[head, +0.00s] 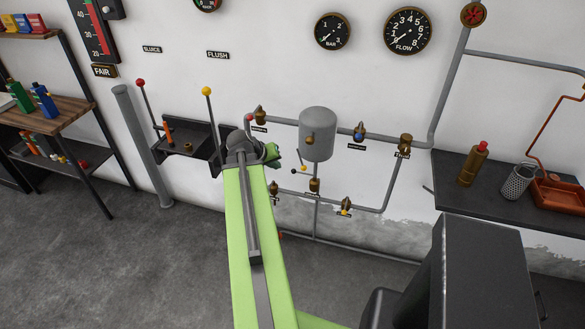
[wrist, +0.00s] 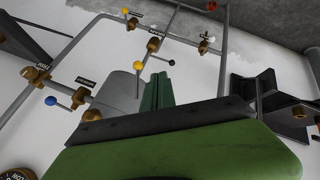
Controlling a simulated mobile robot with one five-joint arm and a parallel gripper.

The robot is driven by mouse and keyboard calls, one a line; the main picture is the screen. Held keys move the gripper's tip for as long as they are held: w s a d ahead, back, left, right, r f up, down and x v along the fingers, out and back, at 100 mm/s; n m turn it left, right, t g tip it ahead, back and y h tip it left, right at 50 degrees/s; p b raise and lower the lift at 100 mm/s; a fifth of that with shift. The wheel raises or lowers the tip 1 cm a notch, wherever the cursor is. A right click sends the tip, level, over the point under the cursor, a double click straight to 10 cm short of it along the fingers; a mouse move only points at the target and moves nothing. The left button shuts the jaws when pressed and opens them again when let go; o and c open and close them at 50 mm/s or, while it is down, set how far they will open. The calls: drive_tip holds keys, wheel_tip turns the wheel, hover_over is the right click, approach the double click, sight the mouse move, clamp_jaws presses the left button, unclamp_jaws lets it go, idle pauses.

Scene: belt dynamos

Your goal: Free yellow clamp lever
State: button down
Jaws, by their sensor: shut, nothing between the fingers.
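Several levers have yellow knobs; I cannot tell for certain which is the clamp lever. A tall upright lever (head: 207,91) with a yellow ball stands under the FLUSH label, left of my gripper. A small yellow-knobbed lever (head: 303,168) sits just below the grey tank; its yellow ball also shows in the wrist view (wrist: 139,66), with a black ball beside it. Another yellow knob (head: 343,212) is on the lower pipe. My gripper (head: 274,154) is shut and empty, near the wall left of the tank. In the wrist view its green fingers (wrist: 157,92) are together.
The grey tank (head: 317,134) and wall pipes with brass valves are close to my gripper. A dark bracket (head: 185,148) stands to the left, with a red-knobbed lever (head: 140,82). A dark bench (head: 455,200) is at the right, wooden shelves (head: 60,113) at far left.

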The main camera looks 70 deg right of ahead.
sight(301, 160)
drive_tip(key=s+d+f+b, duration=0.4)
drive_tip(key=d+f+b, duration=0.3)
drive_tip(key=d, duration=0.1)
drive_tip(key=shift+s+f, duration=0.25)
drive_tip(key=shift+s, duration=0.1)
